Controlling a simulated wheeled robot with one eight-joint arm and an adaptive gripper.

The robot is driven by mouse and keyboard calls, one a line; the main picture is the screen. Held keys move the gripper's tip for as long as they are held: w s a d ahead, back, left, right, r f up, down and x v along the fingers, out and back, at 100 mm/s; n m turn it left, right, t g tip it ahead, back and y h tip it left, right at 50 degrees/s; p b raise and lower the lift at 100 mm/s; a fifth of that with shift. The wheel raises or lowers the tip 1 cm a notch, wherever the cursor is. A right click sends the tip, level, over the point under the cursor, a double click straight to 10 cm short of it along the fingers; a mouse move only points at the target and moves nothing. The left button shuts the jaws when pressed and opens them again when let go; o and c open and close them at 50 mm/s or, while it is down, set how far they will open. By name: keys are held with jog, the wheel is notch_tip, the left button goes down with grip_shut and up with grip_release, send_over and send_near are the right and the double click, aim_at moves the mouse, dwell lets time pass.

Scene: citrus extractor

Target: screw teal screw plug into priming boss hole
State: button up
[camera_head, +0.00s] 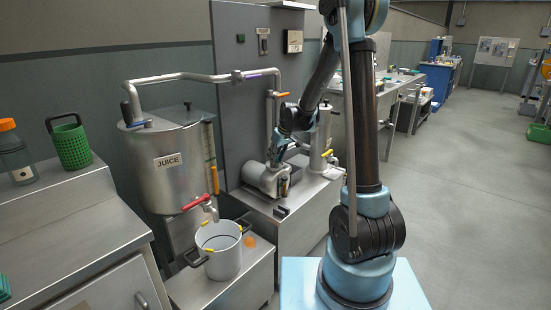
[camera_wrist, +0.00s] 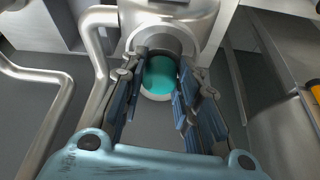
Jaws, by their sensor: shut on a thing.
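The teal screw plug (camera_wrist: 160,75) is between my fingertips in the wrist view, its round teal face towards the camera. My gripper (camera_wrist: 162,68) is shut on it, with one finger at each side. A metal body with a round collar (camera_wrist: 163,38) lies right behind the plug. A pale rim shows below the plug's teal face. The priming boss hole itself is hidden, and I cannot tell how deep the plug sits. In the head view my gripper (camera_head: 276,160) is at the steel pump-like unit (camera_head: 262,178) on the bench, where the plug cannot be made out.
A bent steel pipe (camera_wrist: 98,45) runs close to the left finger. In the head view the juice tank (camera_head: 168,160) with its red-handled tap (camera_head: 195,202) stands left of the gripper. A pot (camera_head: 222,255) stands below the tap. The floor at right is clear.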

jog(key=shift+w, duration=0.1)
jog(key=shift+m+t, duration=0.3)
jog(key=shift+m, duration=0.5)
jog(key=shift+m+h, duration=0.5)
jog(key=shift+m, duration=0.4)
jog(key=shift+a, duration=0.1)
jog(key=shift+m+t+h, duration=0.3)
jog(key=shift+m, duration=0.6)
